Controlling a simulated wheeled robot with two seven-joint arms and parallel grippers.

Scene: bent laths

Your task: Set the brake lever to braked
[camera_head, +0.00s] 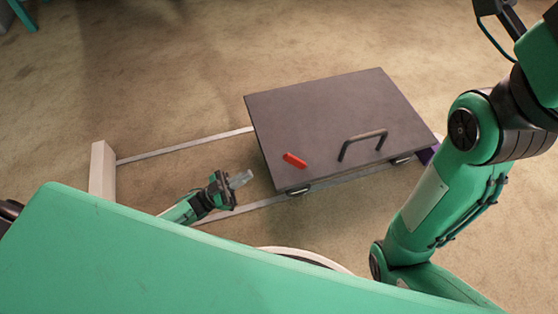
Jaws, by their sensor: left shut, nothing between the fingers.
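The brake lever (294,160) is a short red bar on top of the dark grey cart (320,115), near its front left corner. It lies at a slant, its left end farther back than its right end. My left gripper (241,179) is shut and empty, left of the cart's front left corner and apart from the lever. My right arm rises along the right side of the view, and its gripper is out of the picture.
A black bar handle (362,142) stands on the cart right of the lever. The cart sits over two pale rails (185,145) that run left to a white end block (102,172). The floor behind is clear.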

